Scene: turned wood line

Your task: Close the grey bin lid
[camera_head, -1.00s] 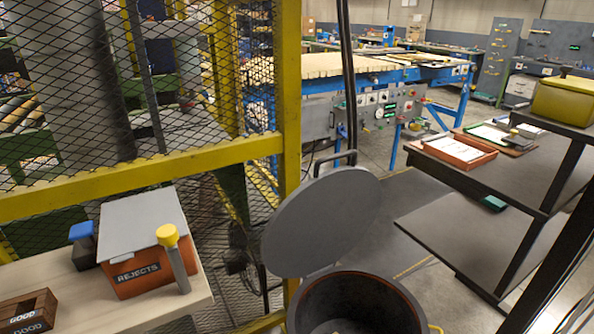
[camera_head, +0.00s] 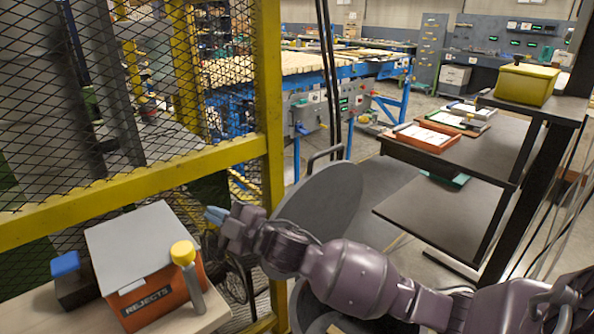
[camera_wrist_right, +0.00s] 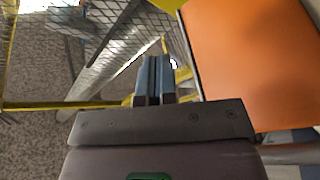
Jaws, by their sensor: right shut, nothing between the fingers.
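The round grey bin lid (camera_head: 335,195) stands open, tilted up at the back of the grey bin (camera_head: 299,308), with a bar handle at its top. My right arm crosses in front of the lid and hides its lower part and much of the bin's opening. My right gripper (camera_head: 214,215) is left of the lid, between it and the orange rejects box, with its blue fingers closed and empty. The closed fingers also show in the right wrist view (camera_wrist_right: 155,78). My left gripper is not in view.
The orange rejects box (camera_head: 165,298) with a grey cover stands close left on a wooden bench, beside a yellow-topped grey post (camera_head: 188,270). A yellow-framed mesh fence (camera_head: 270,120) stands behind. Dark shelves (camera_head: 450,215) with trays are on the right.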

